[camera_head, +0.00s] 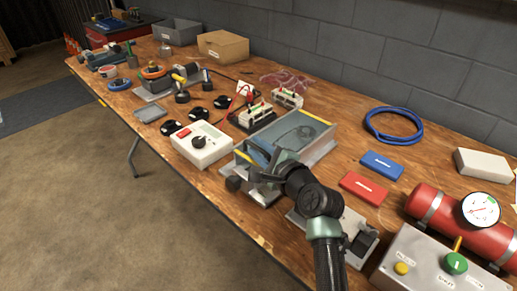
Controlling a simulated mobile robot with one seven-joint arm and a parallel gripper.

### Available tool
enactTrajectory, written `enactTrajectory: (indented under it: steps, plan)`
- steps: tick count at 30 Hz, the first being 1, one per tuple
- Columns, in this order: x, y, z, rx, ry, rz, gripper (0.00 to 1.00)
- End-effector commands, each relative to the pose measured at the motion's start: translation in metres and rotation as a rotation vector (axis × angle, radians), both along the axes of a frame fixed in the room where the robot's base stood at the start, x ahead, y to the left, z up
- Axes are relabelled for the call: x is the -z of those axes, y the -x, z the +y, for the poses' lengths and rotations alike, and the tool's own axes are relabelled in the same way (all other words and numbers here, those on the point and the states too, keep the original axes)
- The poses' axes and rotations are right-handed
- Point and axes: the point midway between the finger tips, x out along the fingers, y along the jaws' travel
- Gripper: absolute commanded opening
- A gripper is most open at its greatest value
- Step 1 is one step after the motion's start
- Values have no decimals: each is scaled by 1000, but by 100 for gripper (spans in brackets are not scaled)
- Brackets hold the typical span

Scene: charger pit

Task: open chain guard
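The chain guard (303,127) looks like a see-through blue-grey cover with yellow strips at its ends. It lies over a grey metal base in the middle of the bench, and a round dark shape shows faintly through it. It appears to be down over the base. My gripper (262,168) is at the near left end of the guard, close to its front edge. Whether it touches the guard cannot be told. My arm hides part of the front end and base. The fingers are small and dark, so their opening is unclear.
A white box with a dark knob (202,145) stands close left of the guard. Blue (382,164) and red (364,187) blocks lie to its right, with a blue hose coil (394,126) behind. A red tank (440,213) and grey control box (425,262) fill the near right.

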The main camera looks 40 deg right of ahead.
Motion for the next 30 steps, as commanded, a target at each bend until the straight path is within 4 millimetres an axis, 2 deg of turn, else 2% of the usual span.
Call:
enactTrajectory:
  steps: [2, 6, 7, 30]
  plan:
    - [0, 0, 0, 0, 0, 0, 25]
    - [0, 0, 0, 0, 0, 0, 1]
    - [0, 0, 0, 0, 0, 0, 0]
    - [0, 1, 0, 0, 0, 1, 0]
